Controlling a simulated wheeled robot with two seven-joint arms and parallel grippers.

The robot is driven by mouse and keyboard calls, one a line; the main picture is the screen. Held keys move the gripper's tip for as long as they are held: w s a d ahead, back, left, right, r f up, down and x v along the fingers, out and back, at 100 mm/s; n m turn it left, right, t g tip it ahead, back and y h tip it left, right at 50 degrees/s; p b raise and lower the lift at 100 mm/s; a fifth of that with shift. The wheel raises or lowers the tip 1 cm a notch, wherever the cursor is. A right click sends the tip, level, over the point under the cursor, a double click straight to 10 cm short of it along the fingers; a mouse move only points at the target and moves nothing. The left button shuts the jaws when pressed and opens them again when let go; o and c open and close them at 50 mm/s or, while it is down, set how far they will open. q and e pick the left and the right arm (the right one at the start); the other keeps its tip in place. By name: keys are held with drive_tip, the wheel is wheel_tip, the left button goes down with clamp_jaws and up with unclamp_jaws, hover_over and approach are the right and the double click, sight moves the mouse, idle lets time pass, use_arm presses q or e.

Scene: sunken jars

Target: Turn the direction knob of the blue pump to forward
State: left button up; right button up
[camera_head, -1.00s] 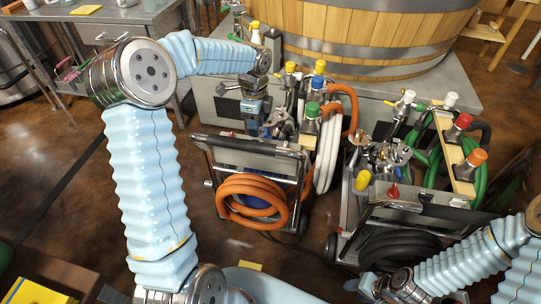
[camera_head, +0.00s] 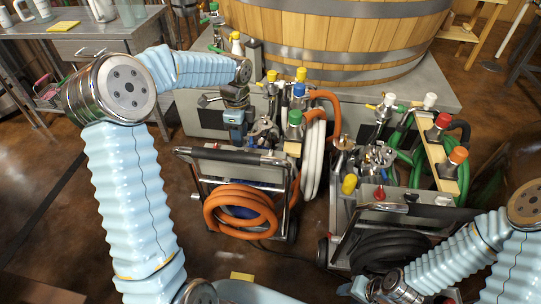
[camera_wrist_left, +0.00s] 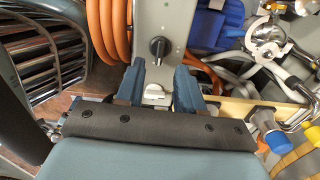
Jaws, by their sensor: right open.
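The blue pump sits on the left hose cart, its blue body (camera_head: 238,211) partly hidden behind a coiled orange hose (camera_head: 212,215). In the left wrist view a grey panel (camera_wrist_left: 176,22) carries a black knob (camera_wrist_left: 160,47), with the blue body (camera_wrist_left: 218,22) beside it. My left gripper (camera_head: 238,138) hangs over the back of this cart. In its wrist view the two blue fingers (camera_wrist_left: 160,76) are apart, and the knob lies just beyond the tips, between their lines. I cannot tell whether they touch it. My right gripper (camera_head: 366,289) is low at the bottom, far from the knob.
A second cart with a black hose (camera_head: 385,251) stands to the right. Valves with coloured caps and a white hose (camera_head: 314,158) crowd behind the carts. A big wooden vat (camera_head: 340,35) is at the back. A steel table (camera_head: 75,44) stands at the left.

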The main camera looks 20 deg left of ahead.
sight(270, 154)
use_arm(q)
drive_tip(key=shift+w+d+r+n, duration=0.15)
drive_tip(key=shift+d+n, duration=0.3)
drive_tip(key=shift+n, duration=0.35)
drive_tip(key=d+n, duration=0.2)
drive_tip(key=n, duration=0.3)
drive_tip(key=w+d+r+n, duration=0.1)
drive_tip(key=d+n, duration=0.2)
drive_tip(key=n, duration=0.3)
drive_tip(key=d+n, duration=0.2)
drive_tip(key=n, duration=0.3)
drive_tip(key=shift+w+d+r+n, duration=0.25)
drive_tip(key=shift+w+r+n, duration=0.05)
drive_tip(key=shift+w, duration=0.1)
drive_tip(key=shift+f, duration=0.15)
wheel_tip(270, 154, down, 8)
drive_tip(key=b, duration=0.5)
drive_tip(key=shift+d+r+b, duration=0.1)
drive_tip(key=shift+r+b, duration=0.15)
drive_tip(key=shift+b, duration=0.1)
